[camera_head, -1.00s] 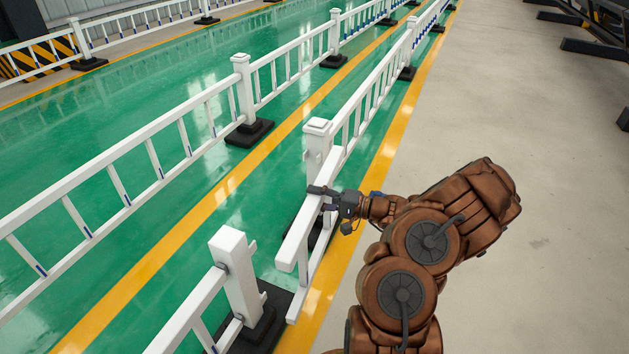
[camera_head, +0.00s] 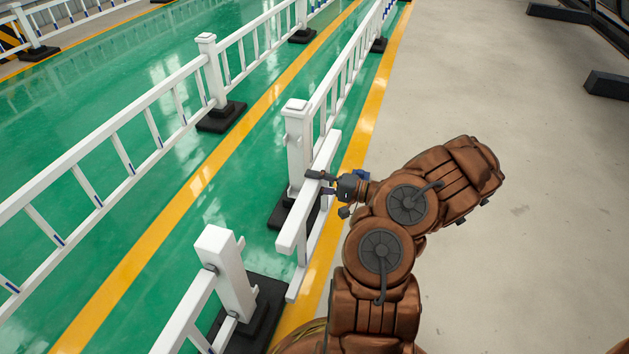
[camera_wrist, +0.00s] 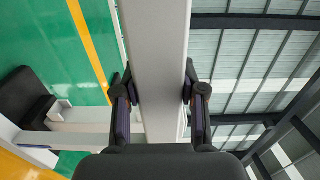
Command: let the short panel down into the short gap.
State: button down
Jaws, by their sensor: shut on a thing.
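The short panel (camera_head: 298,228) is a white railing piece with a top rail and a lower rail. My gripper (camera_head: 320,182) is shut on its top rail, and the wrist view shows the two fingers (camera_wrist: 158,88) on either side of the white rail (camera_wrist: 158,40). The panel is held to the right of the short gap, which lies between the far white post (camera_head: 297,150) and the near white post (camera_head: 226,268). The panel's far end is just right of the far post. Its near end is apart from the near post. My arm hides part of the lower rail.
Both posts stand on black bases; the near base (camera_head: 268,305) shows by the gap. Fence runs on beyond each post. A second white fence (camera_head: 125,120) stands to the left across the green floor. Bare grey floor (camera_head: 520,240) lies open to the right.

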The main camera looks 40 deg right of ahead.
jog(key=b+x, duration=0.7)
jog(key=x, duration=0.8)
jog(key=shift+w+a+b, duration=0.15)
jog(key=shift+b, duration=0.25)
dwell(0.4)
jog(key=shift+r, duration=0.15)
dwell(0.4)
jog(key=shift+f, duration=2.3)
dwell(2.0)
jog(key=c, duration=0.6)
grip_release()
